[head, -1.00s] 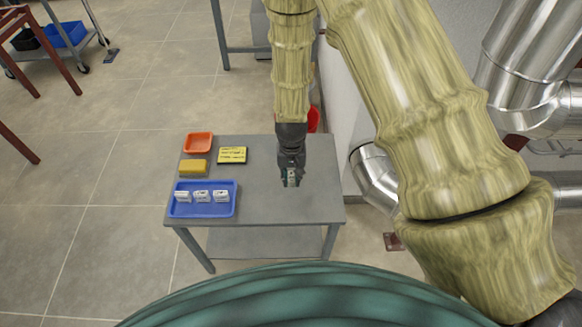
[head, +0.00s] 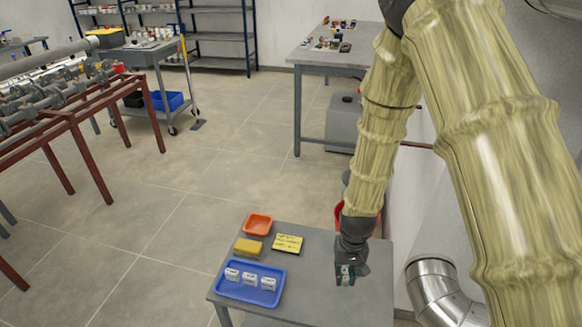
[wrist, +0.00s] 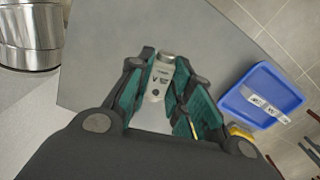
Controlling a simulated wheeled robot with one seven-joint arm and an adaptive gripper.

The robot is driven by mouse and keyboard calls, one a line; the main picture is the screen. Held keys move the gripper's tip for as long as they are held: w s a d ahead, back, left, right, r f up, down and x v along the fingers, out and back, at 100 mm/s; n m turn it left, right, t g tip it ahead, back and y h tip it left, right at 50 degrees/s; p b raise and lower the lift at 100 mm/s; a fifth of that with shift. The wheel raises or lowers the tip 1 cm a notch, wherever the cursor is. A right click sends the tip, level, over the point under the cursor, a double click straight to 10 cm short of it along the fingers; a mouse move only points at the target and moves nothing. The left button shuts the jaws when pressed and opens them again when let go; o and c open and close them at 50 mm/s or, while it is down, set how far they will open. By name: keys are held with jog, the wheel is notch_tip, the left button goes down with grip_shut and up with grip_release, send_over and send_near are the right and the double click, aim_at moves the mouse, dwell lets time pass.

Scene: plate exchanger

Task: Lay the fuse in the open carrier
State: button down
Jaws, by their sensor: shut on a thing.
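My gripper (head: 346,274) is over the right part of the small grey table in the head view. In the wrist view my gripper (wrist: 162,62) has its green-lined fingers shut on a small pale body with dark print and a metallic end, seemingly the fuse (wrist: 160,76). The fuse is hardly visible in the head view. Three white printed blocks (head: 249,279) stand in a row in the blue tray (head: 256,296), left of my gripper. I cannot tell from here which is an open carrier. The blue tray (wrist: 286,88) is at the right in the wrist view.
On the grey table (head: 315,300), an orange dish (head: 257,224), a yellow block (head: 248,248) and a yellow note (head: 288,243) lie behind the tray. A silver pipe (head: 440,290) runs beside the table at right. The tabletop around my gripper looks clear.

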jog(key=shift+w+d+r, duration=0.3)
jog(key=shift+w+r, duration=0.2)
jog(key=shift+w, duration=0.15)
